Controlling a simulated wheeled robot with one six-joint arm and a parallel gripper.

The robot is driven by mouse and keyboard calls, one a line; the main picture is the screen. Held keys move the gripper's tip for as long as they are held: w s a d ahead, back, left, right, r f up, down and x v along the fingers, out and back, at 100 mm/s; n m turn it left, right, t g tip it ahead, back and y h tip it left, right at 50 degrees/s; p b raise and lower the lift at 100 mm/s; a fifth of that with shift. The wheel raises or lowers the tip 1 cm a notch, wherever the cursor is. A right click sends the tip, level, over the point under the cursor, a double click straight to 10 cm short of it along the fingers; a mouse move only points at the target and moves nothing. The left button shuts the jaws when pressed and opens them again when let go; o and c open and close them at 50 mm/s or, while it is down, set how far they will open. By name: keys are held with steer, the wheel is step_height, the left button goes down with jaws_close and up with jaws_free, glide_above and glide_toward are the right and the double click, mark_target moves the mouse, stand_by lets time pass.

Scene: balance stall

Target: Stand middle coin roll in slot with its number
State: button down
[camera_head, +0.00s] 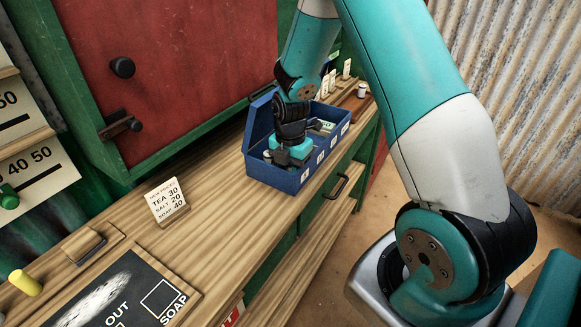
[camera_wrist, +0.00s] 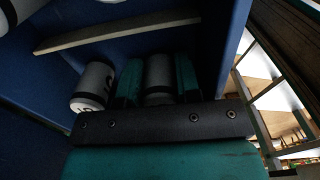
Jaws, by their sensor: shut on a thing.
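A blue box (camera_head: 278,179) stands open on the wooden counter, with small white labels along its front wall. My gripper (camera_head: 291,156) reaches down inside the box's near end. In the wrist view my gripper (camera_wrist: 159,82) is shut on a grey coin roll (camera_wrist: 158,72), with a teal finger on each side. Its number and lower end are hidden. Another pale coin roll (camera_wrist: 93,86) with dark marks on its end is to the left, inside the blue walls. A thin pale divider (camera_wrist: 118,29) crosses the box beyond them. I cannot tell whether the held roll touches the floor.
A price card (camera_head: 167,201) stands on the counter left of the box. A dark board (camera_head: 118,293) marked OUT and SOAP lies nearer, beside a yellow cylinder (camera_head: 25,282). Small cards and a jar (camera_head: 362,90) stand beyond the box. Bare counter lies between card and box.

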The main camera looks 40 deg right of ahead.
steer(key=shift+f, duration=0.1)
steer(key=c, duration=1.1)
jaws_free()
step_height(320, 180, up, 12)
steer(key=shift+a+r+b, duration=0.1)
steer(key=shift+b, duration=0.45)
steer(key=s+a+r+m+y, duration=0.1)
steer(key=s+a+r+m, duration=0.25)
steer(key=a, duration=0.25)
steer(key=s+a+r+m+y, duration=0.1)
steer(key=s+a+r+m, duration=0.25)
steer(key=a, duration=0.25)
steer(key=s+a+r+m+y, duration=0.2)
steer(key=s+a+m, duration=0.6)
steer(key=s, duration=0.7)
steer(key=shift+a+r, duration=0.35)
steer(key=shift+a, duration=0.8)
steer(key=shift+s, duration=0.1)
